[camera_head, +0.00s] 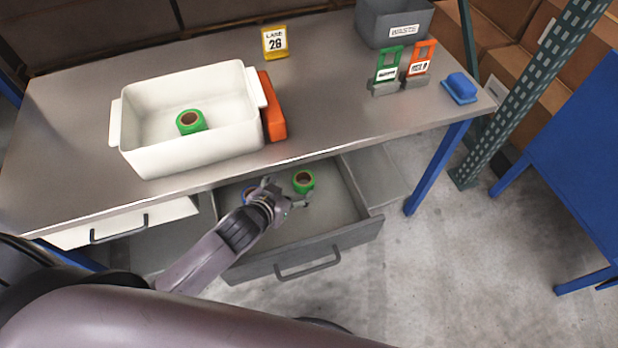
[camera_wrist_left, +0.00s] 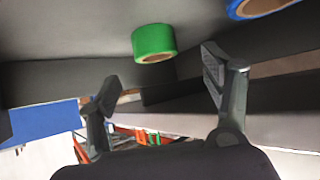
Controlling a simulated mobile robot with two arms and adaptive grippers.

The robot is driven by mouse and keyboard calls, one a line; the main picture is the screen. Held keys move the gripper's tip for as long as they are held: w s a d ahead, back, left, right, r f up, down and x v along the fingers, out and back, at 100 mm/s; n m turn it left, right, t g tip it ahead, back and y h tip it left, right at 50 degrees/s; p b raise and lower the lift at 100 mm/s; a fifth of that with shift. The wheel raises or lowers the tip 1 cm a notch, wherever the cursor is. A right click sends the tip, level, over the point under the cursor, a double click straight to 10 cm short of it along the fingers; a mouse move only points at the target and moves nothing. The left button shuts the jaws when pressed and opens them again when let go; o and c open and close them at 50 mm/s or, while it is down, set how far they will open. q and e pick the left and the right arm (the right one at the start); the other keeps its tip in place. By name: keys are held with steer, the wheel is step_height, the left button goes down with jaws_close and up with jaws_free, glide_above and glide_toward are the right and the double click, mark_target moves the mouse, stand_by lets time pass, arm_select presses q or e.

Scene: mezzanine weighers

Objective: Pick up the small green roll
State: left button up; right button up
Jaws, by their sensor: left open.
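A small green roll (camera_head: 303,182) with a brown core lies in the open grey drawer (camera_head: 345,240) under the bench. It also shows in the left wrist view (camera_wrist_left: 153,42), beyond the gap between my fingers. Another green roll (camera_head: 190,122) sits inside the white bin (camera_head: 190,160) on the bench. I cannot tell which of the two is smaller. My left gripper (camera_head: 286,193) is open and empty at the drawer, just short of the roll there and apart from it. My right gripper is not in view.
A blue roll (camera_head: 249,195) lies in the drawer, partly hidden by my gripper; it also shows in the wrist view (camera_wrist_left: 262,7). The bench edge overhangs the drawer's back. An orange box (camera_head: 272,110), sign holders (camera_head: 387,68) and a blue object (camera_head: 460,88) stand on the bench.

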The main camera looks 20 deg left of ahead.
mark_target(301, 182)
arm_select(q)
steer(key=x, duration=0.6)
steer(key=shift+d+f, duration=0.25)
steer(key=shift+f, duration=0.1)
steer(key=shift+c, duration=0.4)
steer(key=c, duration=1.2)
steer(key=shift+r, duration=0.1)
